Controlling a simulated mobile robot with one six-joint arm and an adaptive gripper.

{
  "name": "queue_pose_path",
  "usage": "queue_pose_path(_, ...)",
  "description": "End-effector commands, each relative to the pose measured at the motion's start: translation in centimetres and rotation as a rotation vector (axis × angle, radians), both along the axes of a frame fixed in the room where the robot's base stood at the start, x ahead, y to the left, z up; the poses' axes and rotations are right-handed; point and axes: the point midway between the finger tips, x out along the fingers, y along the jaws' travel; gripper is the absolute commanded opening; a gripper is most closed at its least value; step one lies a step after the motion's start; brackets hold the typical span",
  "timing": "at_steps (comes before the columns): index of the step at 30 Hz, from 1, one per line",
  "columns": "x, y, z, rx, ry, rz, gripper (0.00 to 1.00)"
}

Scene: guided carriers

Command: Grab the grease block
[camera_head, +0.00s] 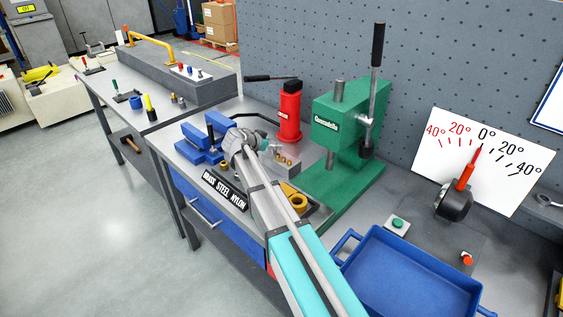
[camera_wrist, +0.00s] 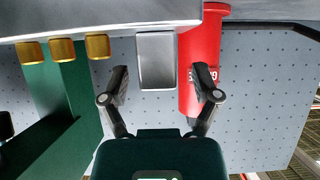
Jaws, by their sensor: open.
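A red canister (camera_head: 289,112) stands behind the block, and shows behind my right finger in the wrist view (camera_wrist: 200,45). The green press (camera_head: 345,125) is close on the right. A blue vise (camera_head: 200,145) is on the left. A blue tray (camera_head: 400,270) lies at the front right.

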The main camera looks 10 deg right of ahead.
Motion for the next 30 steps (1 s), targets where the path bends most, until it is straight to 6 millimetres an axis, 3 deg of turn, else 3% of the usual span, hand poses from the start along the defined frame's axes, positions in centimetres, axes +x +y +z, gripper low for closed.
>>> queue_pose_path(2, -0.01, -0.02, 0.0, 0.0, 0.0, 0.0, 0.8)
queue_pose_path(15, 0.0, -0.06, -0.01, 0.0, 0.0, -0.001, 0.0)
queue_pose_path(30, 0.03, -0.11, 0.24, -0.001, 0.0, -0.001, 0.0)
